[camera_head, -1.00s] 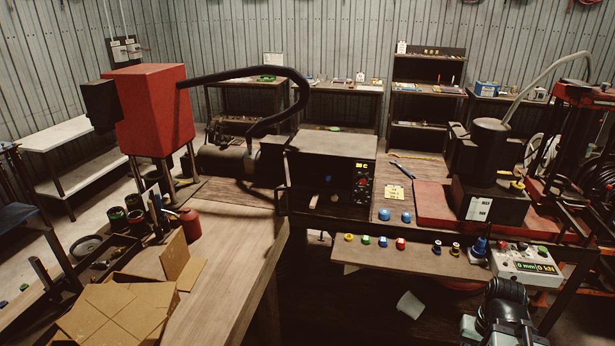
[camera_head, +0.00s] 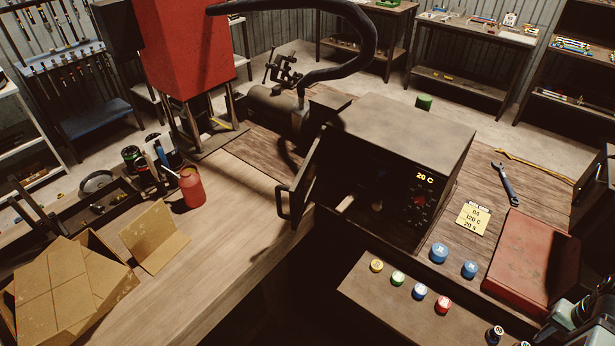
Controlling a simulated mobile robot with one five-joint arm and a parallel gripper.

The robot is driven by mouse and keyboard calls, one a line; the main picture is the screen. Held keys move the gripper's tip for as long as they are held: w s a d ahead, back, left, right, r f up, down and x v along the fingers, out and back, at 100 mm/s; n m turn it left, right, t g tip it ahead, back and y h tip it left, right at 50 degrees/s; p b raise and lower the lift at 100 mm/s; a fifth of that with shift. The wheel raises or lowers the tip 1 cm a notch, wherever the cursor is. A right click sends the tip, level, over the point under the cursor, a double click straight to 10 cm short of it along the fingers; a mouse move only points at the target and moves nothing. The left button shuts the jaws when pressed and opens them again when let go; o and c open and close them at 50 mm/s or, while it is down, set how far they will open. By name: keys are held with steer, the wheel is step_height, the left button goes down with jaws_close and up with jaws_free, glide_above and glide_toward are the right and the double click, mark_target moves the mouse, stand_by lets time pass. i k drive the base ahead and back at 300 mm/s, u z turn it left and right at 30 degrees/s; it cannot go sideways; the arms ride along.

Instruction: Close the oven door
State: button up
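The oven (camera_head: 400,150) is a dark box on the workbench, with a display reading 20 C and knobs on the right of its front. The oven door (camera_head: 303,180) stands open at the left side of the front, swung outward, with its handle (camera_head: 282,204) facing left. The oven's inside is dark, with something small and pale in it. Part of my arm shows at the lower right corner, well to the right of the door. My gripper's fingers are not visible, so I cannot see what they hold.
A yellow note (camera_head: 473,218), a wrench (camera_head: 505,184) and a red case (camera_head: 531,262) lie right of the oven. Coloured caps sit on the lower board (camera_head: 390,303) in front. A red bottle (camera_head: 191,187) and cardboard boxes (camera_head: 75,290) stand left. Bare bench lies left of the door.

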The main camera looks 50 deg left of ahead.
mark_target(308, 176)
steer(key=u, duration=0.3)
steer(key=i, duration=0.15)
steer(key=u, duration=3.6)
steer(key=i, duration=0.5)
steer(key=z, duration=0.05)
